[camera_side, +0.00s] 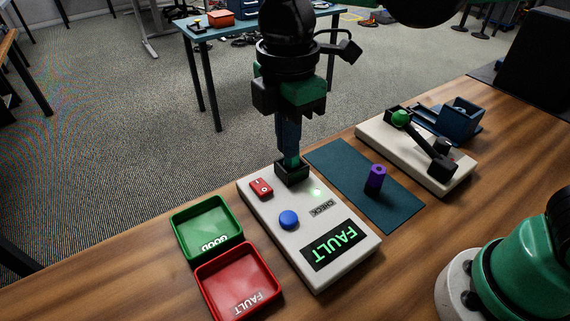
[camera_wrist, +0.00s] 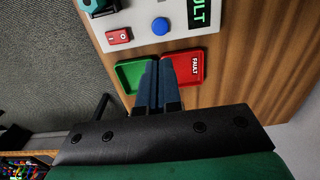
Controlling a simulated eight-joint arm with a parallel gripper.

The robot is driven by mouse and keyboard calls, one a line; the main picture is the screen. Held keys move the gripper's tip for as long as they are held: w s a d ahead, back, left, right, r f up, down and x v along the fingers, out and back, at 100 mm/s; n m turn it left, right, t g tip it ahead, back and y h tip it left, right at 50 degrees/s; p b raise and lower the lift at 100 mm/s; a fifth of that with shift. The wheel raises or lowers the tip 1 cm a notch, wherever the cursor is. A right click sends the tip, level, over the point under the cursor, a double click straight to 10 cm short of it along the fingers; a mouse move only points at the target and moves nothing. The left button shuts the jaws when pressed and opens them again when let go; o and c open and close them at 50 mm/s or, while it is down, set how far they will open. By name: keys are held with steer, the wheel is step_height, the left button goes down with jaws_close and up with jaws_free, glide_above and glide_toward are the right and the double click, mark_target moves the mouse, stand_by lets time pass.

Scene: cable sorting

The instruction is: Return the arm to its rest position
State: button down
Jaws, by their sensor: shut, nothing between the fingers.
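My gripper (camera_side: 290,153) hangs pointing down, its dark blue fingers closed together with nothing between them. In the side view the fingers overlap the black socket on the white tester (camera_side: 350,243). In the wrist view the fingers (camera_wrist: 158,62) lie across the green and red trays, and the socket with a teal piece in it (camera_wrist: 92,5) shows apart from them at the upper left. The fingers' height above the table is hard to tell. The tester's display (camera_side: 333,245) reads FAULT, and a small green light glows beside its CHECK label.
The green GOOD tray (camera_side: 182,239) and red FAULT tray (camera_side: 208,292) look empty.

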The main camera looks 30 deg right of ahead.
stand_by(0.5)
steer(key=d+f+m+t, duration=0.3)
steer(key=d+m+t, duration=0.4)
steer(key=d+m, duration=0.8)
steer(key=s+m, duration=0.1)
steer(key=m, duration=0.2)
steer(key=shift+d+f, duration=0.2)
steer(key=shift+d, duration=0.05)
